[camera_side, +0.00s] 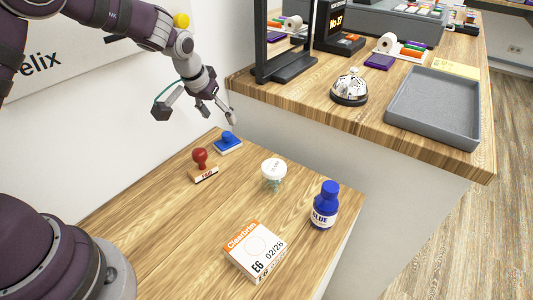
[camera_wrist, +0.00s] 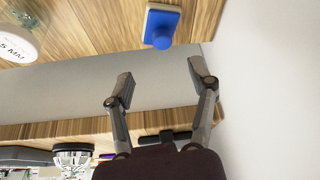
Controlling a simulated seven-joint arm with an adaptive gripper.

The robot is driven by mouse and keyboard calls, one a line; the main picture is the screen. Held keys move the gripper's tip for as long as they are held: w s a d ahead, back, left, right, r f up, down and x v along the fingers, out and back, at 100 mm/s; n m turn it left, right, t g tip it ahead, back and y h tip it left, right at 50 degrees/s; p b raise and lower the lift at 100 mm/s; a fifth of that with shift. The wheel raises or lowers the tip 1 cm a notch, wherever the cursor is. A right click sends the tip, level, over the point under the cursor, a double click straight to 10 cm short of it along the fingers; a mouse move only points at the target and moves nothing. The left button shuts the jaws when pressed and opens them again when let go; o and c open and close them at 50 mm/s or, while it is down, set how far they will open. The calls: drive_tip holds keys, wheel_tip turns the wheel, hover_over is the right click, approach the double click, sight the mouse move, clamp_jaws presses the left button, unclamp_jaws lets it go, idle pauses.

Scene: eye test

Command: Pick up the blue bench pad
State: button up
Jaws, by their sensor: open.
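The blue bench pad (camera_side: 228,146) lies on the near wooden table by the back wall, a small flat blue block with a round blue knob on top. It also shows at the top of the wrist view (camera_wrist: 157,22), knob toward me. My gripper (camera_side: 221,114) is above it in the side view, apart from it and touching nothing. In the wrist view my gripper (camera_wrist: 161,80) has its two fingers spread with nothing between them, and the pad lies ahead of the fingertips.
A red-handled stamp (camera_side: 201,167) stands close beside the pad. A white-lidded jar (camera_side: 274,175), a blue bottle (camera_side: 324,206) and a white-and-orange box (camera_side: 252,250) stand nearer. A higher counter (camera_side: 300,100) with a bell (camera_side: 350,88) and grey tray (camera_side: 435,107) rises behind.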

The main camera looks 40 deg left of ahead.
sight(227, 134)
drive_tip(key=x, duration=0.8)
drive_tip(key=shift+s+a, duration=0.15)
clamp_jaws()
